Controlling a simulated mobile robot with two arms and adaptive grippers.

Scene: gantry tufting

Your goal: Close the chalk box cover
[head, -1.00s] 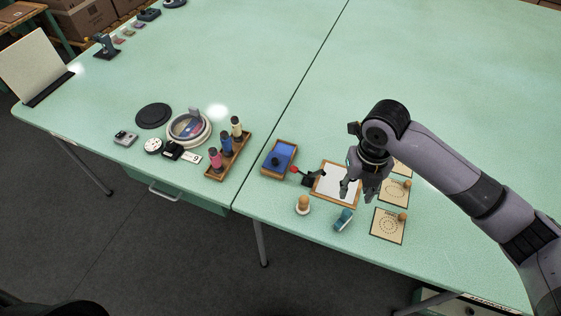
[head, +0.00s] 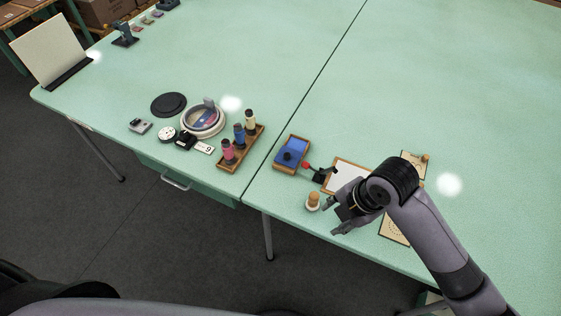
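A small wooden box with a blue top or inside (head: 291,153) and a dark knob-like piece on it lies near the table's front edge, right of the seam. It may be the chalk box; I cannot tell whether the blue part is its cover. My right gripper (head: 334,215) is low over the table, to the right of and nearer than this box and apart from it. Its fingers look spread, with nothing seen between them. My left gripper is out of view.
An egg-shaped item on a stand (head: 313,201) is close to the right gripper. A framed white board (head: 350,174) and patterned cards (head: 393,230) are partly hidden by my arm. A bottle rack (head: 240,152) and a round dish (head: 203,120) stand left. The table's back is clear.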

